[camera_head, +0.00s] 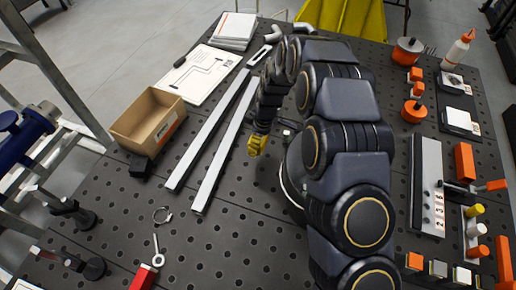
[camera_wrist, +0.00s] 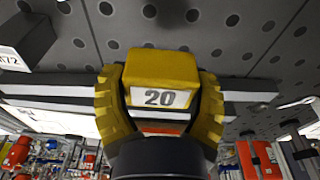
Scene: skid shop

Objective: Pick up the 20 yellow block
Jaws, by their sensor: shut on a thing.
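The yellow block marked 20 (camera_wrist: 160,70) sits between the yellow ridged fingers of my gripper (camera_wrist: 160,98) in the wrist view. The fingers touch it on both sides, and its white number label faces the camera. In the head view my gripper (camera_head: 257,146) shows as a small yellow patch over the dark perforated table (camera_head: 235,235), right of two long light rails (camera_head: 222,145). The block cannot be told apart from the yellow fingers there. How high it is above the table is hard to tell.
An open cardboard box (camera_head: 148,120) stands left of the rails. A grey rail with numbered labels (camera_head: 427,185) and several orange parts (camera_head: 465,162) are at the right. The front middle is clear.

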